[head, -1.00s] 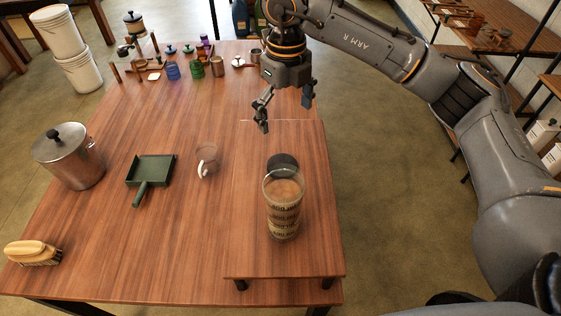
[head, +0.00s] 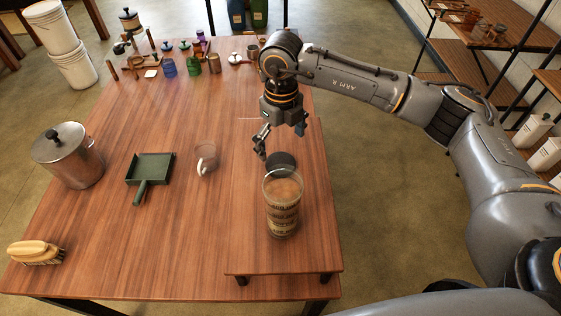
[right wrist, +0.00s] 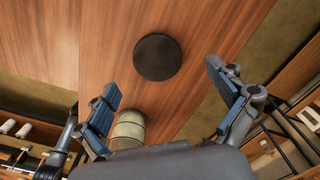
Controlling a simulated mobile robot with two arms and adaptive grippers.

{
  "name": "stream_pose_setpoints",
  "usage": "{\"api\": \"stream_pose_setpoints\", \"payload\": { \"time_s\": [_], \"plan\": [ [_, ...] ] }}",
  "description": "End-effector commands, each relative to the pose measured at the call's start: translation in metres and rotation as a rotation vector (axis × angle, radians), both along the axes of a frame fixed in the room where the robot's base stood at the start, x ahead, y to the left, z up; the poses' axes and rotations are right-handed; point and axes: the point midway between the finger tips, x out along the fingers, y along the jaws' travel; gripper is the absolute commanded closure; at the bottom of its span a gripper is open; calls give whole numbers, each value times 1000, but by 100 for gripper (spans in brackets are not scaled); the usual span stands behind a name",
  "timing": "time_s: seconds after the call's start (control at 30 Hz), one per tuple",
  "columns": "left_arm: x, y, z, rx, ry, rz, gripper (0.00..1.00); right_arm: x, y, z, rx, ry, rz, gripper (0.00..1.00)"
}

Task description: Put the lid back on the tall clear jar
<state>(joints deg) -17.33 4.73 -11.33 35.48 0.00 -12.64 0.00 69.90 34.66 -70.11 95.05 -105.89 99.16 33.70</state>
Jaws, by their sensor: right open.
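The tall clear jar (head: 283,208) stands upright and open on a raised wooden board, with dark bands and pale contents. It also shows in the right wrist view (right wrist: 130,126), low between the fingers. The dark round lid (head: 281,160) lies flat on the board just behind the jar, its front partly hidden by the jar's rim. In the right wrist view the lid (right wrist: 157,57) is a plain dark disc on the wood. My right gripper (head: 281,143) is open and empty, pointing down above and slightly behind the lid. My left gripper is not in view.
Left of the board are a clear mug (head: 206,160), a green dustpan (head: 150,170), a metal pot (head: 72,162) and a brush (head: 35,253). Several small jars and tools crowd the table's far end. The front middle of the table (head: 150,250) is clear.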

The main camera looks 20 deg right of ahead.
Motion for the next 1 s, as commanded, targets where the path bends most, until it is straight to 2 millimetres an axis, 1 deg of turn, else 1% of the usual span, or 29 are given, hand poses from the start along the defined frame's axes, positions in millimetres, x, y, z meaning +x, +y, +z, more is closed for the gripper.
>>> {"api": "stream_pose_setpoints", "payload": {
  "time_s": [0.07, 0.23, 0.3, 0.4, 0.5, 0.77, 0.87, 0.9, 0.97, 1.0],
  "plan": [
    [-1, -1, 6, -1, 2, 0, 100, -2, 0, -5, -1, 4, 0, 5],
    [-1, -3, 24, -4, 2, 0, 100, -9, 3, -28, -1, 6, 0, 5],
    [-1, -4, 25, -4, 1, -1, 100, -7, 3, -40, -1, 5, -2, 5],
    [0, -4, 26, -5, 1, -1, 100, -7, 3, -48, -1, 2, -1, 5],
    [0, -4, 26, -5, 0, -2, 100, -6, 3, -51, 0, 0, -1, 5],
    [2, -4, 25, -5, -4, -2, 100, -7, 3, -51, 0, 1, 0, 5],
    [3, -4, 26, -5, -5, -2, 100, -7, 3, -51, 0, 1, 0, 23],
    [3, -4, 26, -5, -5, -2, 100, -7, 3, -51, 0, 1, 0, 31],
    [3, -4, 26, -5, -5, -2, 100, -7, 3, -51, 0, 1, 0, 43],
    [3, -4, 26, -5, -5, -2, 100, -7, 3, -51, 0, 1, 0, 47]
  ]
}}
